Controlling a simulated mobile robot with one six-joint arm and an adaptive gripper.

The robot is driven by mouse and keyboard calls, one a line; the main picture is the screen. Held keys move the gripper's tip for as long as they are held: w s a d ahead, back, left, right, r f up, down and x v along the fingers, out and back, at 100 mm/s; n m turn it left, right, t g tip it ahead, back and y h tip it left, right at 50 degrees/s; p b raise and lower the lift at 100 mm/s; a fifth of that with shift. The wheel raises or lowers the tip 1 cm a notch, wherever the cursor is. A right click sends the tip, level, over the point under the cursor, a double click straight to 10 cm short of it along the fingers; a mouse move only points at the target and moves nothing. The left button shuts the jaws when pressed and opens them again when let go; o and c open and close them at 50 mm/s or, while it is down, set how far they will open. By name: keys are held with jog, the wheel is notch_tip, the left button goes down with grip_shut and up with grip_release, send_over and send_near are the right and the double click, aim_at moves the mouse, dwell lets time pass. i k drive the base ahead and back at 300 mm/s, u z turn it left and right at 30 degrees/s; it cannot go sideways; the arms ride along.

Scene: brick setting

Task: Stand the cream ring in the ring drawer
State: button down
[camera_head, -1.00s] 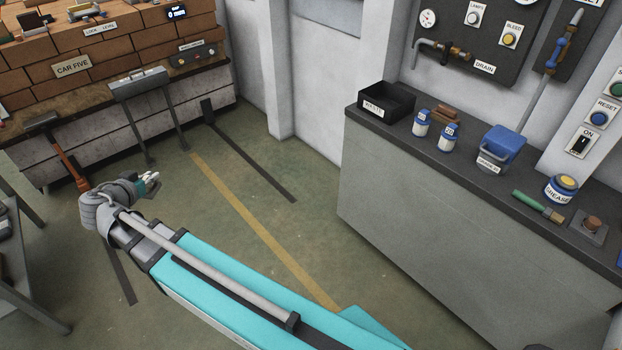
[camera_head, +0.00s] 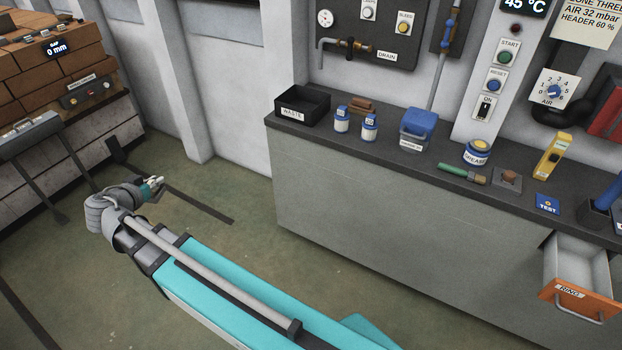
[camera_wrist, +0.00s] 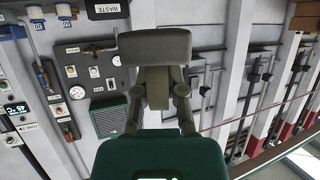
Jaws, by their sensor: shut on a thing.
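My gripper (camera_head: 154,187) is at the end of my folded arm, at the left in the head view, over the floor and away from the counter. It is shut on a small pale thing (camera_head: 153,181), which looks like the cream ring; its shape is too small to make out. In the wrist view my gripper (camera_wrist: 155,50) has its jaws together, and no ring shows there. The ring drawer (camera_head: 568,297), with an orange front and a "RING" label, is pulled open under the counter at the lower right. The visible part of its inside looks empty.
The grey counter (camera_head: 350,190) runs along the wall. On it stand a black waste box (camera_head: 302,107), blue-and-white bottles, a blue-lidded tub (camera_head: 416,130), a grease tin (camera_head: 477,153) and a yellow device (camera_head: 552,156). Bricks are stacked at the left. The floor before the counter is open.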

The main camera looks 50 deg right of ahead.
aim_at(562, 271)
jog(key=z, duration=1)
jog(key=i, duration=0.15)
jog(key=z, duration=2.75)
jog(key=i, duration=0.55)
jog(key=z, duration=0.05)
